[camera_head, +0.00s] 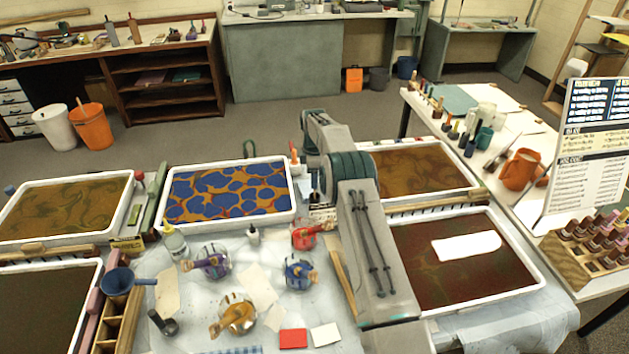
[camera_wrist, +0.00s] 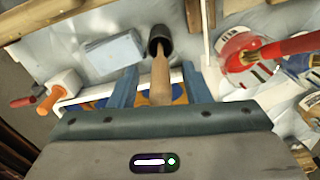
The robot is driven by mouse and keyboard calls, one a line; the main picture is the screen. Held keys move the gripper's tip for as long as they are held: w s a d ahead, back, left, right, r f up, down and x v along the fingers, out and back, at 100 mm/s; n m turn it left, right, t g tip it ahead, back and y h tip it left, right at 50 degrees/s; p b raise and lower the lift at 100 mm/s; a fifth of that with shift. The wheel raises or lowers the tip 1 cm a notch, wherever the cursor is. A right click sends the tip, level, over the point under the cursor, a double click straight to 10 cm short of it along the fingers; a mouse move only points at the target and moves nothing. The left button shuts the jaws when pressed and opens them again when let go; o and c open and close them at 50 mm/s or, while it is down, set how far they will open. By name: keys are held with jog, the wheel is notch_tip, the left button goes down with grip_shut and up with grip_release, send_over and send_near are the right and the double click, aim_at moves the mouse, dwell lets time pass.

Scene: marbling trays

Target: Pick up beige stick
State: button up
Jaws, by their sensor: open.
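In the wrist view, a beige stick (camera_wrist: 160,79) stands in or joins a dark round cup (camera_wrist: 160,41); I cannot tell which. My gripper (camera_wrist: 159,72) is open, with one blue-grey finger on each side of the stick and visible gaps between. The stick's near end is hidden behind the gripper body. In the head view, my arm covers the middle of the table and hides the gripper and this stick.
In the head view, a blue-patterned tray (camera_head: 163,222) and several jars crowd the table.

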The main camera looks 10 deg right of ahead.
jog(key=shift+f, duration=0.4)
grip_shut()
